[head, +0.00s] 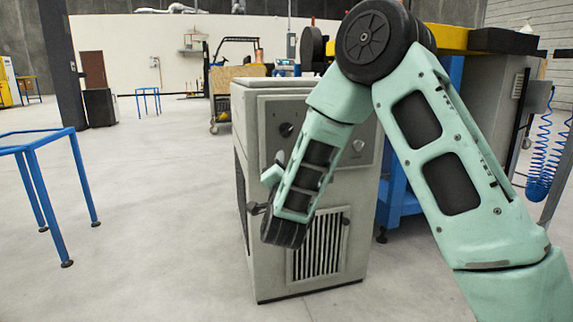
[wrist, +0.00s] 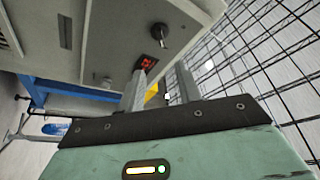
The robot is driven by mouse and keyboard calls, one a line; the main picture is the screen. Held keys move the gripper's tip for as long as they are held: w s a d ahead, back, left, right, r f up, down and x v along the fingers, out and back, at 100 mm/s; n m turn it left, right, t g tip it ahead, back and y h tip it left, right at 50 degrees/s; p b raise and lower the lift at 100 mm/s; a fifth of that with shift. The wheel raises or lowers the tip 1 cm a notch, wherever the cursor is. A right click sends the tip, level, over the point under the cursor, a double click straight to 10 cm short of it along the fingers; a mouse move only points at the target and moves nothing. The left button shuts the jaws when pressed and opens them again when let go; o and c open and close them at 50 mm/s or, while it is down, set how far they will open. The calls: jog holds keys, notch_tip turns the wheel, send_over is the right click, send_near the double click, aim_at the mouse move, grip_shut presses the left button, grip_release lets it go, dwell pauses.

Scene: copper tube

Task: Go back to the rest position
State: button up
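My gripper (wrist: 162,70) shows in the wrist view as two grey fingers standing apart. It is open, and I see nothing held between the fingers. In the head view my arm is folded, with the elbow high and the forearm hanging down in front of a grey cabinet (head: 345,255). The gripper itself cannot be made out clearly there. In the wrist view a grey machine panel (wrist: 110,35) with a dark knob and a small red display lies beyond the fingers. I cannot tell whether anything touches it. No copper tube is visible.
The cabinet stands close behind my forearm, with a blue and yellow machine (head: 450,38) behind my elbow. A blue frame table (head: 75,150) stands at the left. The floor between it and the cabinet is clear. Wire mesh (wrist: 275,60) runs along the wrist view's right side.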

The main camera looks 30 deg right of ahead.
jog(key=shift+s+a+f, duration=0.1)
jog(key=shift+s+a, duration=0.15)
jog(key=shift+s, duration=0.2)
jog(key=a+f+n+g+y+p, duration=0.1)
jog(key=a+f+n+y, duration=0.1)
jog(key=a+n+y, duration=0.75)
jog(key=s+a+f+n+g+y, duration=0.1)
jog(key=s+a+n+g+y, duration=0.2)
jog(key=a, duration=0.4)
jog(key=s+a+f+n+g+y, duration=0.1)
jog(key=s+a+f+g+y, duration=0.15)
jog(key=s+a, duration=0.35)
jog(key=s+a+f+n+g+p, duration=0.1)
jog(key=s+a+n+g, duration=0.15)
jog(key=s, duration=0.35)
jog(key=s+a+n+g+p, duration=0.1)
jog(key=s+a+n+g, duration=0.15)
jog(key=s, duration=0.35)
jog(key=s+d+n+g+h, duration=0.2)
jog(key=s+d+n+g, duration=0.1)
jog(key=s, duration=0.5)
jog(key=s+d+n+g+h, duration=0.1)
jog(key=s+d+n+g, duration=0.2)
jog(key=s, duration=0.4)
notch_tip(320, 180, up, 38)
jog(key=p, duration=3.8)
jog(key=shift+w+a+m, duration=0.25)
jog(key=shift+a+m, duration=0.05)
jog(key=shift+m, duration=0.05)
